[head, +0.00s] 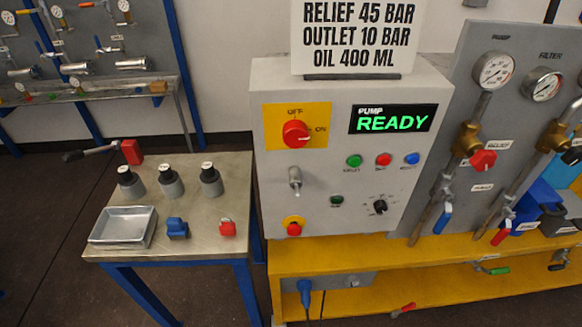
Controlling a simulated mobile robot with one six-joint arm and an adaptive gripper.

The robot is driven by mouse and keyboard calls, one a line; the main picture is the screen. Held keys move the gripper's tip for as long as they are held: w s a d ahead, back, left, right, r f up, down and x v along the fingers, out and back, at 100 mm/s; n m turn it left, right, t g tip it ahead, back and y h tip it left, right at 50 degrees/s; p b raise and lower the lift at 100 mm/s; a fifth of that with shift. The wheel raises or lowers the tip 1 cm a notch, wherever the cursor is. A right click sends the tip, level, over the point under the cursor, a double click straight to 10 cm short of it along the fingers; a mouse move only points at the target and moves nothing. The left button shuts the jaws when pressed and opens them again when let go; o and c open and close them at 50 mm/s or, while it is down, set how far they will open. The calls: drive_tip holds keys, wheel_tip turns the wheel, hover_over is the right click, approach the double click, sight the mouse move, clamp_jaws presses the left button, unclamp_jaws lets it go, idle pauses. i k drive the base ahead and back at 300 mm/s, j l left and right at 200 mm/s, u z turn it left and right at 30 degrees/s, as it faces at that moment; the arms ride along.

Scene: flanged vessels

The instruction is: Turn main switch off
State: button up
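The main switch (296,133) is a red rotary knob on a yellow plate at the upper left of the grey control box (270,200). The plate is marked OFF at the top and ON at the right. The knob's pointer seems to face right, toward ON. The display (392,119) beside it reads PUMP READY in green. My gripper is not in view.
Small buttons, a lever and a red button on yellow sit lower on the box. A side table (105,248) at left holds bottles, a metal tray (124,226), a blue block and a red padlock. Gauges and valves line the right panel (450,90).

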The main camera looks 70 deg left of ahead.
sight(296, 133)
drive_tip(key=u, duration=2.2)
